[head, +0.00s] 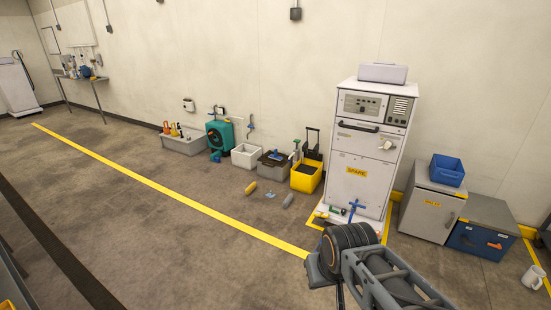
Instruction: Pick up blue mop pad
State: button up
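I cannot pick out a blue mop pad for certain. A small grey-blue piece (270,195) lies on the floor in front of the brown bin, too small to identify. A blue lump (216,156) is on the floor by the teal machine. A blue T-shaped piece (356,207) shows at the foot of the white cabinet, just above my arm in the picture. My arm reaches in from the bottom right, well in front of the row of containers. No gripper fingertips can be made out, so I cannot see anything held.
Along the wall stand a grey tub (183,146), a teal machine (221,135), a white bin (244,159), a brown bin (267,172), a yellow bucket (304,181) and a white cabinet (356,175). Grey and blue boxes are at right. The floor (160,235) at left is mostly clear.

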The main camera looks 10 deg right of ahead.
aim_at(276, 157)
jog(key=u, duration=0.15)
jog(key=i, duration=0.65)
jog(key=u, duration=0.55)
jog(key=i, duration=2.5)
jog(key=u, duration=0.2)
jog(key=i, duration=2.45)
jog(key=z, duration=0.35)
jog(key=i, duration=1.25)
jog(key=z, duration=1.6)
jog(key=i, duration=1.1)
jog(key=z, duration=1.15)
jog(key=i, duration=0.5)
jog(key=z, duration=0.2)
